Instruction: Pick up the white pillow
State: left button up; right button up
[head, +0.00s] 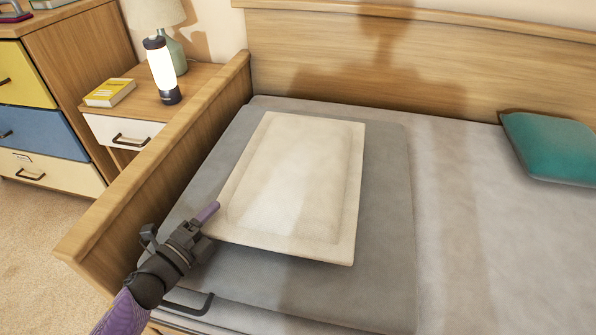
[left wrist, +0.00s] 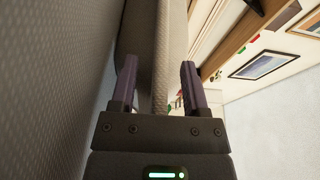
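The white pillow (head: 295,185), a flat cream rectangle, lies on the grey bedding near the bed's left side. My left gripper (head: 207,218) is at the pillow's near left corner. In the left wrist view, my left gripper (left wrist: 158,82) has its two purple fingers spread apart. The pillow's edge (left wrist: 161,50) shows as a textured strip between the fingers, with a gap on the right finger's side. Contact with the left finger cannot be told. My right gripper is in neither view.
A wooden side rail (head: 165,160) runs close to the left of my arm, and the headboard (head: 400,55) stands behind. A teal pillow (head: 552,147) lies at the right. A nightstand (head: 150,105) with a lit lantern (head: 161,68) is beyond the rail. The bed's middle is clear.

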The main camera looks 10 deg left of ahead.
pick_arm(q)
grip_shut()
dwell(1.3)
